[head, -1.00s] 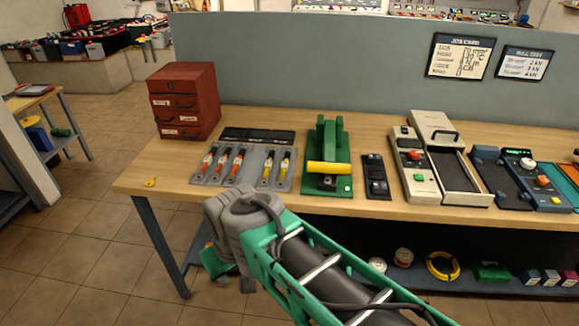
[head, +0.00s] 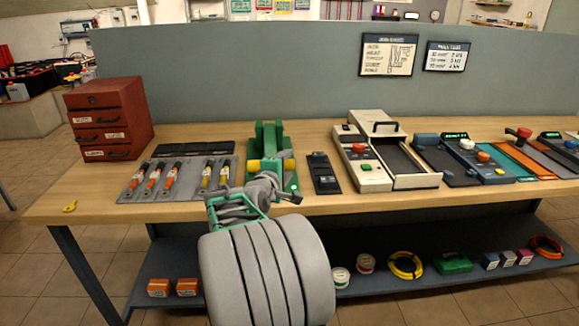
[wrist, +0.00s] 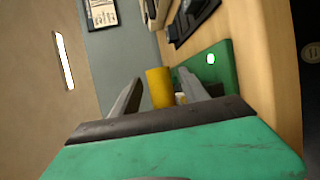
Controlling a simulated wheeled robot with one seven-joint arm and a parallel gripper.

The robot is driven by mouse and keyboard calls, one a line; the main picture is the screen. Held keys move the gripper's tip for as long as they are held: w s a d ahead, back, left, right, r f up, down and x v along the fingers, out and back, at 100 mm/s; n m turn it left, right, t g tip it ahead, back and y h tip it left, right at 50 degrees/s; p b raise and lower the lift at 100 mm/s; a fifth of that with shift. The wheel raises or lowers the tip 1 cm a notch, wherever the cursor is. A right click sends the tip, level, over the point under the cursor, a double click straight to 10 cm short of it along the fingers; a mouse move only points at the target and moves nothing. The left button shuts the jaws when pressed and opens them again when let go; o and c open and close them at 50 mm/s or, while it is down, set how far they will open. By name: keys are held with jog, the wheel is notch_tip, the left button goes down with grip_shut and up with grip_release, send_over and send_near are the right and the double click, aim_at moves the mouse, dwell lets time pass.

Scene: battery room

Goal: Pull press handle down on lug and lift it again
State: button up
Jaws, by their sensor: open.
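The green press (head: 268,138) stands on the workbench, its lower part partly hidden by my arm. Its yellow handle bar (head: 253,166) shows on both sides of my arm's end. In the wrist view the yellow handle (wrist: 158,86) appears between the two grey fingers of my gripper (wrist: 156,92). The fingers are apart, and I see no contact with the handle. The press's green base (wrist: 212,66) with a white-lit button lies just beyond the right finger. The lug cannot be made out; the spot under the handle is hidden.
Left of the press lies a grey tool tray (head: 133,194) with several orange and yellow tools, and a red drawer cabinet (head: 107,118). Right are a dark panel (head: 323,174) and a cream machine (head: 362,167). A grey partition (head: 230,75) stands behind.

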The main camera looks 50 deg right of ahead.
jog(key=x, duration=0.3)
jog(key=shift+w+d+f, duration=0.1)
jog(key=shift+w+d, duration=0.05)
jog(key=shift+d, duration=0.15)
grip_shut()
dwell(1.2)
